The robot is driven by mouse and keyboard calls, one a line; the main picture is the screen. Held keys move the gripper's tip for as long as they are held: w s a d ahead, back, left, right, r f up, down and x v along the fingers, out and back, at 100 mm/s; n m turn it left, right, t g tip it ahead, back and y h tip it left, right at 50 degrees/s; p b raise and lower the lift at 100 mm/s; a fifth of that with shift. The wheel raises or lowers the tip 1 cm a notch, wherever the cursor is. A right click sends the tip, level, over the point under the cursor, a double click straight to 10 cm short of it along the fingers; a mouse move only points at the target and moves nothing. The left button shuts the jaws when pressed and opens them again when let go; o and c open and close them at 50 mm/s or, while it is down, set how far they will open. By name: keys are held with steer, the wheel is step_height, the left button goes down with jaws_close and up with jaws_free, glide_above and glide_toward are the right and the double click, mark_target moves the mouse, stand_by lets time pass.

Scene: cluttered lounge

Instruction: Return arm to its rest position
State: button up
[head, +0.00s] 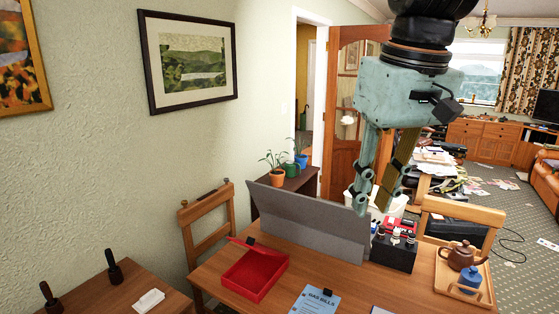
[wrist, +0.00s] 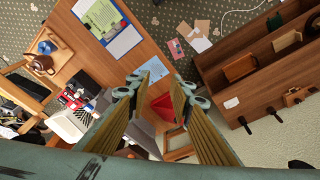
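My gripper (head: 373,202) hangs pointing down in the head view, above the wooden table (head: 215,272) and in front of the grey upright panel (head: 312,222). In the wrist view my gripper (wrist: 160,87) shows two fingers set well apart with nothing between them. The red tray (wrist: 161,106) shows in that gap, but it lies far below on the table. My arm comes down from the top of the head view; its upper links are cut off by the frame edge.
The table holds the red tray (head: 254,272), a blue paper (head: 315,301), a black caddy (head: 394,252) and a wooden tray (head: 445,278) with a brown teapot (head: 462,256). Chairs (head: 205,225) stand around it. A picture wall is left; open floor (head: 515,200) lies right.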

steer(key=s+d+f+m+b, duration=0.1)
steer(key=s+f, duration=0.3)
steer(key=s, duration=0.6)
steer(key=s+d+f+m+t, duration=0.1)
steer(key=s+f, duration=0.4)
steer(key=s, duration=0.6)
steer(key=shift+s+d+f+m+t+h+b, duration=0.3)
steer(key=shift+d+m, duration=0.2)
steer(key=shift+d, duration=0.65)
steer(key=shift+r, duration=0.1)
steer(key=shift+c, duration=0.2)
